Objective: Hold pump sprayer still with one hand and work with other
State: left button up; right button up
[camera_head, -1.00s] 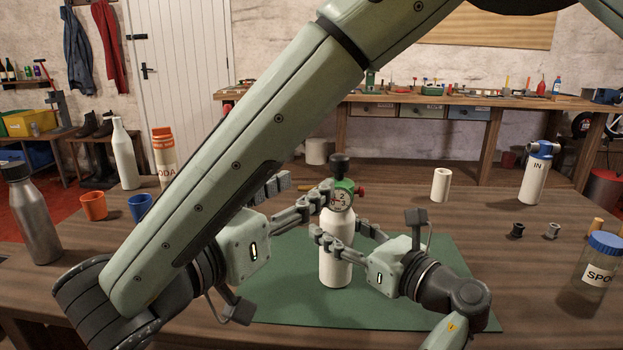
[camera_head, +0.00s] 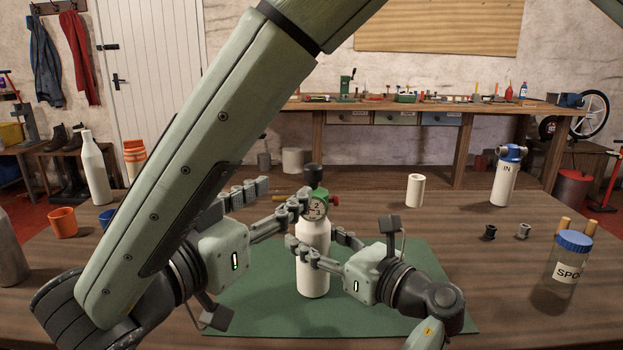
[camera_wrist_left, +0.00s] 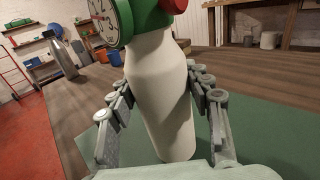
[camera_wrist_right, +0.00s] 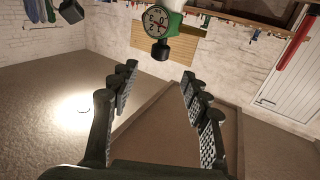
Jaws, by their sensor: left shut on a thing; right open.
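The pump sprayer has a white bottle (camera_head: 313,278), a green head with a gauge (camera_head: 317,207), a red part on its right and a black knob (camera_head: 313,172) on top. It stands upright on the green mat (camera_head: 400,310). My left gripper (camera_head: 318,243), coming in from the right, is shut around the bottle body below the head; the left wrist view shows the bottle (camera_wrist_left: 160,95) between its fingers. My right gripper (camera_head: 287,195) is open beside the head, on its left. In the right wrist view the gauge (camera_wrist_right: 156,22) and knob appear upside down beyond the empty fingers.
An orange cup (camera_head: 62,222) and white bottle (camera_head: 94,170) stand at left. A white cylinder (camera_head: 415,190), a blue-topped IN container (camera_head: 505,178), small spools and a blue-lidded jar (camera_head: 568,262) stand at right. My right arm crosses the left of the head view.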

aim_at(309, 174)
jog(key=x, duration=1)
jog(key=shift+w+d, duration=0.15)
jog(key=shift+w, duration=0.1)
jog(key=shift+c, duration=0.6)
grip_shut()
